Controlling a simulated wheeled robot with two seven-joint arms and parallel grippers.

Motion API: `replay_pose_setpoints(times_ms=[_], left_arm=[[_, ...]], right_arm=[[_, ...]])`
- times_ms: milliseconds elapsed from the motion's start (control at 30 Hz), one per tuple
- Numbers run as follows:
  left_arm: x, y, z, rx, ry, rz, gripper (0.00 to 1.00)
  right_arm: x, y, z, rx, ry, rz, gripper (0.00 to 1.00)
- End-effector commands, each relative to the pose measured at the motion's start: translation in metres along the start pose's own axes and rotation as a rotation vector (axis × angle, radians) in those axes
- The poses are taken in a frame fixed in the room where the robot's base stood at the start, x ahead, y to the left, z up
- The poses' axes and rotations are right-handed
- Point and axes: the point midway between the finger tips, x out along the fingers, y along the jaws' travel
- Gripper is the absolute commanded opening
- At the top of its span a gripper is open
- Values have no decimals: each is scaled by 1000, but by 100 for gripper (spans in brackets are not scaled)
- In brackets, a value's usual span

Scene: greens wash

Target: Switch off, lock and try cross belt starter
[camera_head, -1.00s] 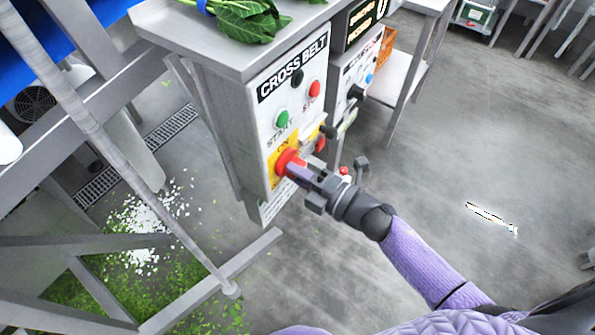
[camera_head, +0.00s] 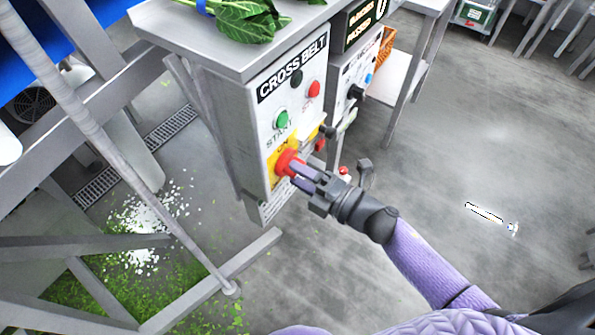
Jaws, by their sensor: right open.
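The cross belt starter box (camera_head: 262,125) is a grey panel with a "CROSS BELT" label (camera_head: 293,67). My left gripper is not in view.
A second starter panel (camera_head: 350,85) stands right behind, with a black selector. Leafy greens (camera_head: 245,18) lie on the steel top above the box. Grey frame rails fill the left side. Spilled green and white scraps cover the floor there; the floor at right is mostly clear.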

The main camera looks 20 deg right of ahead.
Motion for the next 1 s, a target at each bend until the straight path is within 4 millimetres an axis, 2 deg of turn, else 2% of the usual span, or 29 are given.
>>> replay_pose_setpoints(times_ms=[300,400,533,900,967,1000], left_arm=[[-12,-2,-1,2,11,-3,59],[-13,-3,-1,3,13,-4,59],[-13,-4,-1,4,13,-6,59],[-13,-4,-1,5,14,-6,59],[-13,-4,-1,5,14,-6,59],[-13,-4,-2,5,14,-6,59]], right_arm=[[-71,1,0,-1,-1,-5,54],[-85,0,0,-1,-1,-3,54],[-91,0,0,-2,0,-1,54],[-91,-1,0,2,-3,-3,54],[-94,-10,4,48,-37,-25,54],[-98,-26,8,122,-94,-63,54]])
